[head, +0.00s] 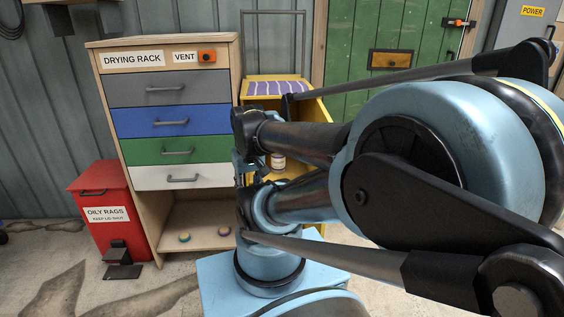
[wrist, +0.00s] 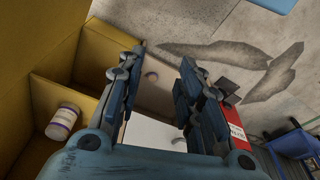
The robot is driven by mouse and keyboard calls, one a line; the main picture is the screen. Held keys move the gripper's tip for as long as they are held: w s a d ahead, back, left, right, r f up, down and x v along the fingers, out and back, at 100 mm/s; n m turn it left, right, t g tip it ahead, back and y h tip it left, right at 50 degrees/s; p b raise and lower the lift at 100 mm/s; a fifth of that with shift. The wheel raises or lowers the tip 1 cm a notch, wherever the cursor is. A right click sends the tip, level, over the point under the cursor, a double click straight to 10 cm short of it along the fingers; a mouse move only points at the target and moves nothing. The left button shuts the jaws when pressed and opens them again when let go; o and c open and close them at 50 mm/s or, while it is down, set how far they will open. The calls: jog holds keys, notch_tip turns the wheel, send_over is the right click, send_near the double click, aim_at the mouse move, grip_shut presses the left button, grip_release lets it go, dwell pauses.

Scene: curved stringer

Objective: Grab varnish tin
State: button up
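A small white tin with a coloured label band, apparently the varnish tin, sits in a yellow cart's compartment (wrist: 85,95). It shows at the left of the wrist view (wrist: 63,122) and partly behind my arm in the head view (head: 278,162). Its label is too small to read. My gripper (wrist: 163,57) is open, with nothing between its fingers. It is apart from the tin, which lies left of the fingers in the wrist view. In the head view my arm largely hides the gripper.
A wooden drying rack (head: 109,120) with coloured drawers stands left of the yellow cart (head: 313,91). Two small round items (head: 184,237) lie on its low shelf. A red oily rags bin (head: 102,222) stands further left. Yellow compartment walls surround the tin. Stained floor lies in front.

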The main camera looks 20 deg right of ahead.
jog(key=o, duration=0.9)
jog(key=shift+s+r, duration=0.3)
jog(key=shift+r, duration=0.05)
jog(key=shift+o, duration=1.2)
jog(key=shift+w+d+r, duration=0.15)
jog(key=shift+w, duration=0.2)
jog(key=w+d+t, duration=0.1)
jog(key=w+d, duration=0.4)
jog(key=w, duration=0.3)
jog(key=w+d, duration=0.5)
jog(key=w, duration=0.4)
jog(key=w+d+f+t, duration=0.1)
jog(key=w+d+f, duration=0.35)
jog(key=d, duration=0.25)
jog(key=w+d+f, duration=0.4)
jog(key=d+f, duration=0.1)
jog(key=d, duration=0.3)
jog(key=w, duration=1)
jog(key=shift+w, duration=0.35)
jog(key=w+f, duration=0.2)
jog(key=f, duration=0.1)
jog(key=shift+w+a+f, duration=0.1)
jog(key=shift+w+f, duration=0.3)
jog(key=shift+f, duration=0.4)
